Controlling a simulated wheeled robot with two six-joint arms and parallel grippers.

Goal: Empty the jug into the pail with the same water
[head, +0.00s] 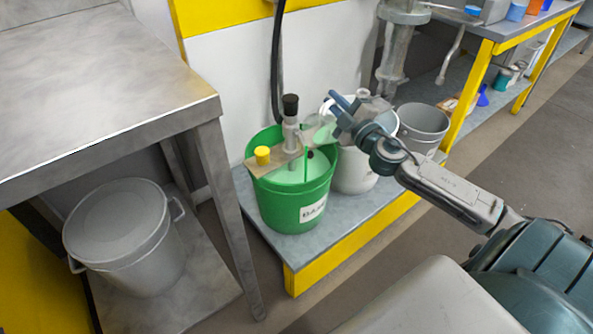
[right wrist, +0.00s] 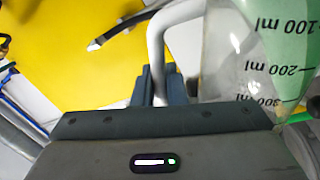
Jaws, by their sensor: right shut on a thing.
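My right gripper (head: 343,112) is shut on the white handle (right wrist: 163,45) of a clear jug (head: 320,133). The jug is tilted over the right side of a green pail (head: 292,212) with a partly hidden white label. The right wrist view shows the jug (right wrist: 235,50) with black ml marks and pale green liquid inside. A thin green streak drops from the jug's lip towards the pail and looks like a stream. Pale green liquid shows in the pail. A beige bar with a yellow knob (head: 262,155) and a black-topped agitator (head: 291,122) crosses the pail's top. My left gripper is out of view.
A white bucket (head: 353,176) stands right behind the pail, and a grey bucket (head: 424,132) is farther right, on the same low yellow-edged platform (head: 350,238). A metal table (head: 90,85) stands at left, with a lidded grey bucket (head: 125,245) below. A black hose (head: 277,60) hangs behind.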

